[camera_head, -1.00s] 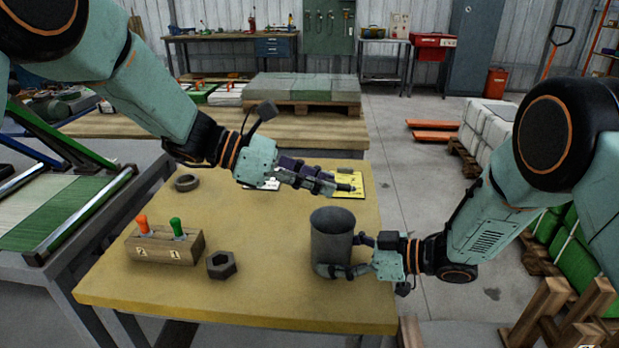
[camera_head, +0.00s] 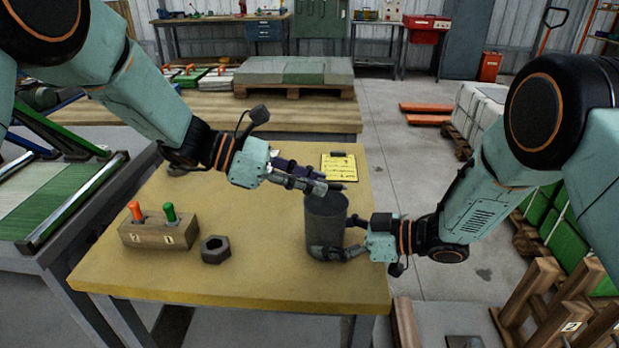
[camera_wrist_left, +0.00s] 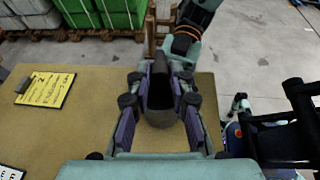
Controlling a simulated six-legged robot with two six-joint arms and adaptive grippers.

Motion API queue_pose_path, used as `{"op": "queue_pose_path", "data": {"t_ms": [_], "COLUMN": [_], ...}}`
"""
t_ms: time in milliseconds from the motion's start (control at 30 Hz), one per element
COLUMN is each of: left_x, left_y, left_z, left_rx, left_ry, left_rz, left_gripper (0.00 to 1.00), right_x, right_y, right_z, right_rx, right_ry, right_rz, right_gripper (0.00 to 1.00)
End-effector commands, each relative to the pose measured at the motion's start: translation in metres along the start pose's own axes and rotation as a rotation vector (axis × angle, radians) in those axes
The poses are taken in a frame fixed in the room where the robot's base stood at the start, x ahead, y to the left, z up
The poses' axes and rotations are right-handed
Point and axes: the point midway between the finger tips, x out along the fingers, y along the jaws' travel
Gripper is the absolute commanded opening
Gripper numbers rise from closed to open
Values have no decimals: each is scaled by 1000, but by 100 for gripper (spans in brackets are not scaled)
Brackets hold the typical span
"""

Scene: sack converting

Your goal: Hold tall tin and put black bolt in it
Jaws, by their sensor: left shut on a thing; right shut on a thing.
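The tall tin (camera_head: 326,232) is a dark grey open-topped cylinder, upright at the right side of the table. My right gripper (camera_head: 350,238) is shut around its side from the right. My left gripper (camera_head: 314,186) is shut on the black bolt (camera_head: 336,187), just above the tin's rim. The bolt lies roughly level in the head view, and its tip points right, over the tin's mouth. In the left wrist view the dark bolt (camera_wrist_left: 160,78) sits between the fingers, partly hidden by them. I cannot tell whether the bolt touches the rim.
A wooden block (camera_head: 158,235) with an orange and a green peg stands at the table's left, with a large hex nut (camera_head: 215,249) beside it. A yellow note on a clipboard (camera_head: 339,167) lies behind the tin. The front of the table (camera_head: 235,283) is clear.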

Motion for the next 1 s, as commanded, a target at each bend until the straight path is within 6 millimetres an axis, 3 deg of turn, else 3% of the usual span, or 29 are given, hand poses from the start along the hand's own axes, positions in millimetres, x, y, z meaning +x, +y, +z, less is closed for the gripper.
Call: {"op": "queue_pose_path", "data": {"t_ms": [1000], "left_x": [7], "left_y": [0], "left_z": [-16], "left_rx": [0], "left_ry": [0], "left_rz": [0], "left_gripper": [0], "right_x": [0], "right_y": [0], "right_z": [0], "right_rx": [0], "right_ry": [0], "right_rz": [0], "right_gripper": [53]}}
